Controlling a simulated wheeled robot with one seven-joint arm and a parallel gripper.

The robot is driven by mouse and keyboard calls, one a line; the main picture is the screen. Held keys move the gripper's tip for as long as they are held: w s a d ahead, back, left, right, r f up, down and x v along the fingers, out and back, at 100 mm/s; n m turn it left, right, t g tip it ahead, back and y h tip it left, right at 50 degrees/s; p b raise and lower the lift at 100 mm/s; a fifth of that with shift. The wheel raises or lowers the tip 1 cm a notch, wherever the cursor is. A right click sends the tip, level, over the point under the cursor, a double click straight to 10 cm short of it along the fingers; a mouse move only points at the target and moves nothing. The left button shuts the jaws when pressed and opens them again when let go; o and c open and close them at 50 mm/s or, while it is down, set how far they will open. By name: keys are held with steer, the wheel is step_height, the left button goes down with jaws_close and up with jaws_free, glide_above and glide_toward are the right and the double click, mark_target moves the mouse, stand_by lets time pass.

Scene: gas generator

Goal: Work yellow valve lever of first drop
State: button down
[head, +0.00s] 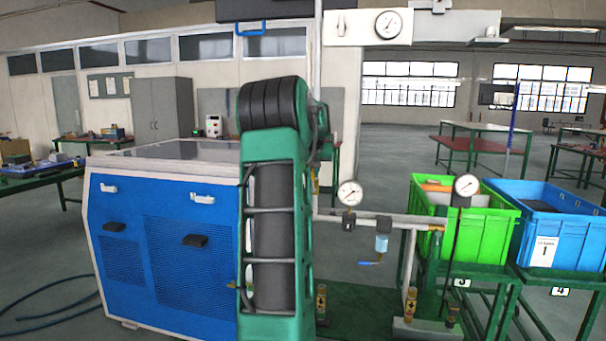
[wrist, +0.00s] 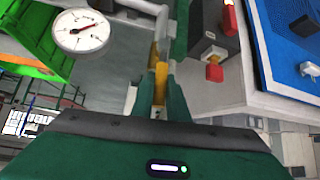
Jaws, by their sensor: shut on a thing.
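In the wrist view, my gripper (wrist: 161,92) is shut on the yellow valve lever (wrist: 161,76), which stands between the two green fingers. Pipework lies just beyond the fingertips. In the head view, my green and black arm stands in front of the pipe drop and hides the gripper. A small yellow piece shows just right of the arm there, but I cannot tell whether it is the lever.
The blue and white generator (head: 165,250) stands left of my arm. A pressure gauge (head: 350,193) and a blue-handled valve (head: 370,263) sit on the pipe at right.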

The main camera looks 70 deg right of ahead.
steer(key=shift+w+a, duration=0.2)
steer(key=shift+w, duration=0.25)
steer(key=c, duration=1.7)
jaws_free()
steer(key=shift+c, duration=0.2)
steer(key=shift+s, duration=0.1)
steer(key=shift+s+a+r, duration=0.25)
steer(key=shift+a+r, duration=0.05)
steer(key=shift+r, duration=0.15)
steer(key=v, duration=0.9)
steer(key=shift+a, duration=0.3)
steer(key=shift+r, duration=0.1)
